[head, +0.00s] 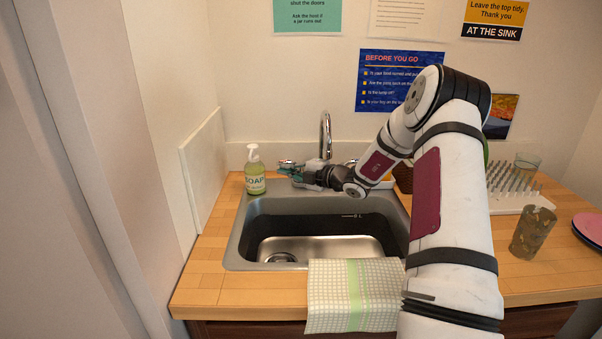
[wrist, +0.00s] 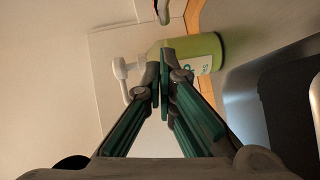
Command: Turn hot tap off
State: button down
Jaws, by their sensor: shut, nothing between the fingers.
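The sink's curved metal spout (head: 326,135) rises behind the basin. A small metal tap handle (head: 287,162) shows left of the spout, right by my gripper (head: 284,170). My gripper's green-lined fingers are shut with nothing between them, and they point left toward the soap bottle. In the wrist view the fingertips (wrist: 165,72) meet in front of the soap bottle. A metal piece with a red mark (wrist: 163,10) shows at that view's top edge; it may be the hot tap handle. I cannot tell whether the fingers touch the handle, or whether water runs.
A green soap bottle (head: 255,172) stands left of the fingertips, close to them. The steel sink (head: 240,245) lies below, with a checked towel (head: 352,290) over its front edge. A drying rack (head: 512,195), a patterned cup (head: 533,232) and pink plates (head: 590,228) are at right.

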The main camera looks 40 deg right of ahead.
jog(key=shift+w+d+f, duration=0.2)
jog(key=shift+w+d, duration=0.3)
jog(key=shift+w, duration=0.25)
jog(key=shift+w+d+f, duration=0.2)
jog(key=shift+w+d, duration=0.25)
jog(key=shift+w, duration=0.3)
jog(key=shift+w, duration=0.1)
jog(key=shift+w+d, duration=0.1)
jog(key=shift+w, duration=0.5)
jog(key=shift+r, duration=0.1)
